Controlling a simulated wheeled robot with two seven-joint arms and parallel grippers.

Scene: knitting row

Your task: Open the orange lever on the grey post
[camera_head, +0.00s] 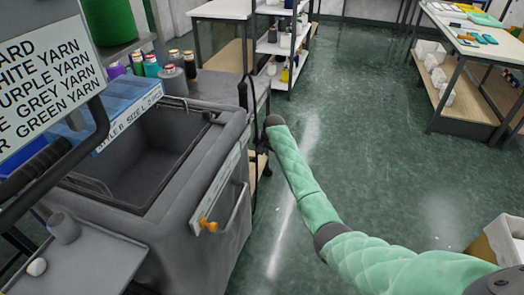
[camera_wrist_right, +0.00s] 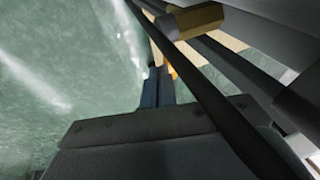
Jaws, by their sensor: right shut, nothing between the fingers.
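A small orange lever (camera_head: 207,225) sits at the near, lower end of a grey post (camera_head: 220,188) on the side of the grey machine. My right gripper (camera_head: 264,160) is dark and small in the head view, beside the machine's far right corner and apart from that lever. In the right wrist view its fingers (camera_wrist_right: 157,86) are together, with nothing between them. An ochre block with a dark end (camera_wrist_right: 195,20) and a sliver of orange lie beyond the fingertips; I cannot tell whether either is the lever. My left gripper is out of view.
A white shelf unit (camera_head: 275,48) is at the back.

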